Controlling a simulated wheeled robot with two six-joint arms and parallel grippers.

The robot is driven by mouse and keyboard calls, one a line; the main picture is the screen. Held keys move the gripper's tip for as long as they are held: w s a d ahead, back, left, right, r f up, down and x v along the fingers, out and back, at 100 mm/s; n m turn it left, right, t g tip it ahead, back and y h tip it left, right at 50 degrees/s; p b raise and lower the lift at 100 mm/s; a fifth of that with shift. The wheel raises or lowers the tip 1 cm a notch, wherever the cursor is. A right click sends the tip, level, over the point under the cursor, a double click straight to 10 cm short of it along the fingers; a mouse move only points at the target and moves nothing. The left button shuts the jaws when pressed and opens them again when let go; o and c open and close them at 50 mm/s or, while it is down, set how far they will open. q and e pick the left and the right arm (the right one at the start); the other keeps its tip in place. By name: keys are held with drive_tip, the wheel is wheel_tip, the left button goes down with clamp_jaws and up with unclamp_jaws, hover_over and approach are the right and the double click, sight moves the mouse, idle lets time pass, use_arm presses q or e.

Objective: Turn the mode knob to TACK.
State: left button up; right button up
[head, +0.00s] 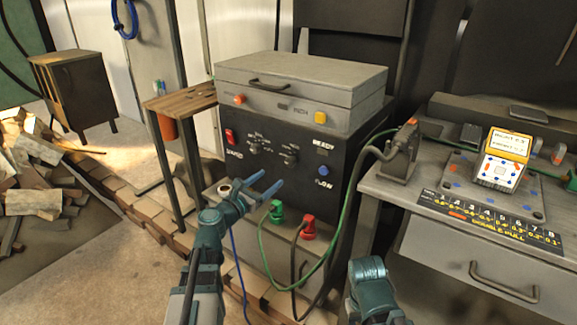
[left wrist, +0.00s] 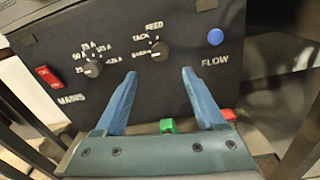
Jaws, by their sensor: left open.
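The mode knob (head: 289,157) is a small dark knob on the front of the black panel. In the left wrist view the knob (left wrist: 159,50) has the words TACK and FEED around it, with a third label at lower left too small to read. I cannot tell for sure which mark it points at. My left gripper (head: 272,179) is open and empty in front of the panel, a little below the knob. In the left wrist view its blue fingers (left wrist: 160,73) stand either side of the knob, apart from it. My right gripper does not show.
A second knob with ampere marks (left wrist: 93,69) is left of it, and a red switch (left wrist: 47,76) farther left. A blue button (left wrist: 215,37) is at right. Green (head: 276,210) and red (head: 308,226) cable plugs sit below. A workbench drawer (head: 470,255) stands at right.

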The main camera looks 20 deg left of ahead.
sight(289, 164)
use_arm(q)
drive_tip(key=x, duration=1.1)
drive_tip(key=shift+d, duration=0.1)
clamp_jaws()
